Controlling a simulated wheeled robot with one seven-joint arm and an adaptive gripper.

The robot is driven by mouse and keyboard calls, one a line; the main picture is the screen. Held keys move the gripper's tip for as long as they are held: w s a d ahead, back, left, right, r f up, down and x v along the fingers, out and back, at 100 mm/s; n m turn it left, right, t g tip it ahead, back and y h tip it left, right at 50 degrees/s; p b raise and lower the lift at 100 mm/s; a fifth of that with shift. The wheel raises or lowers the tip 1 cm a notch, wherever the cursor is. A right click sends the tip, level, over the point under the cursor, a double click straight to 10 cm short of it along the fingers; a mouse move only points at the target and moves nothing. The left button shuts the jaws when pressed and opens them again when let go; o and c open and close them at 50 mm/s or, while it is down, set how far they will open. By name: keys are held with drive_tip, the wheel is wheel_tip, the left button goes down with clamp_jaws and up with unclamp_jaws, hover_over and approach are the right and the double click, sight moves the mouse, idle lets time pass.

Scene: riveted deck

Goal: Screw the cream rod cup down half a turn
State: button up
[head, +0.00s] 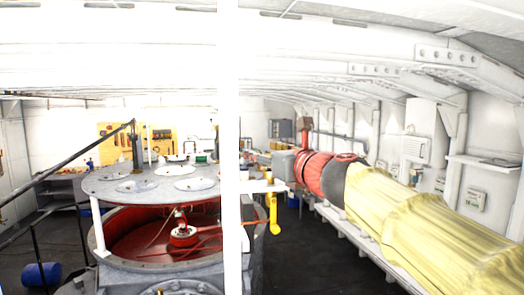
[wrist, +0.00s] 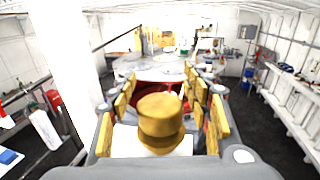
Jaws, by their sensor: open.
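My gripper (wrist: 160,76) fills the lower middle of the wrist view, its two grey fingers with yellow pads spread apart. It is open. A yellow-brown stepped cylinder (wrist: 160,122) shows between the finger bases; I cannot tell whether it is part of my gripper. The space between the fingertips looks empty, with the round grey table (wrist: 160,68) beyond them. I cannot make out a cream rod cup in either view. My gripper does not show in the head view.
The round grey table (head: 152,184) carries white discs and small items above a red-lined drum (head: 135,245). A white post (head: 231,150) crosses the head view. A yellow-covered cylinder (head: 430,225) lies along the right. A blue barrel (head: 42,274) lies left. Dark floor is clear centre-right.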

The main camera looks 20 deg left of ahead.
drive_tip(key=shift+w+a, duration=0.3)
drive_tip(key=shift+c, duration=0.2)
clamp_jaws()
idle(0.5)
